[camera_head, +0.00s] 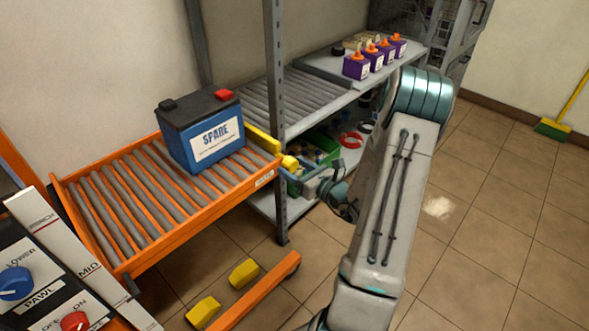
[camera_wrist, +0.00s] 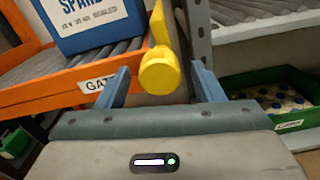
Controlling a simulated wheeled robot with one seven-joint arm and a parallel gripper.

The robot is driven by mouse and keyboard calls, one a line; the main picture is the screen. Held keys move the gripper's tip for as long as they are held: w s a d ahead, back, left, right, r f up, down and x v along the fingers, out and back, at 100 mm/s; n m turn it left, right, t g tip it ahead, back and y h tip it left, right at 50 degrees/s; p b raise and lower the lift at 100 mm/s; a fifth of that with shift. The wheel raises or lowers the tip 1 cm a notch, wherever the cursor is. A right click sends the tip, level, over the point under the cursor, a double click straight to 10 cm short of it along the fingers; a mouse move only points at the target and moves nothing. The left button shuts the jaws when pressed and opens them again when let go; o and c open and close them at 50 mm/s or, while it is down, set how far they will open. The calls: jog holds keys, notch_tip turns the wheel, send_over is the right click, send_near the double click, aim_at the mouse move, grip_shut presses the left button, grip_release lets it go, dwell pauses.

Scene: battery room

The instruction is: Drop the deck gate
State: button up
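The orange roller deck (camera_head: 118,268) carries a blue and black battery marked SPARE (camera_head: 215,139). The deck gate is a yellow bar (camera_head: 262,143) standing raised across the deck's right end, with a round yellow knob (camera_head: 289,162) on its near end. My gripper (camera_head: 304,180) is at the deck's right corner. Its two blue fingers are spread, one either side of the knob in the wrist view (camera_wrist: 161,82). Contact with the knob does not show.
A grey rack post (camera_head: 278,120) stands close behind the gate. Rack rollers (camera_head: 290,97) continue beyond it, with purple bottles (camera_head: 356,67) and a green crate (camera_wrist: 262,122) on the shelves. A knob panel (camera_head: 40,285) is at lower left; yellow blocks (camera_head: 243,273) lie below the deck.

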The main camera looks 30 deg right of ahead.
jog(key=c, duration=0.9)
jog(key=shift+a, duration=0.15)
jog(key=shift+r+m+p, duration=0.1)
jog(key=shift+m+p, duration=0.3)
jog(key=shift+p, duration=0.25)
jog(key=m+p, duration=0.2)
jog(key=p, duration=0.2)
jog(key=shift+r+m, duration=0.15)
jog(key=shift+m, duration=0.25)
jog(key=m+p, duration=0.5)
jog(key=p, duration=0.1)
jog(key=m+p, duration=0.4)
jog(key=m, duration=0.1)
jog(key=m+p, duration=0.3)
jog(key=m, duration=0.1)
jog(key=shift+f, duration=0.2)
jog(key=shift+m, duration=0.3)
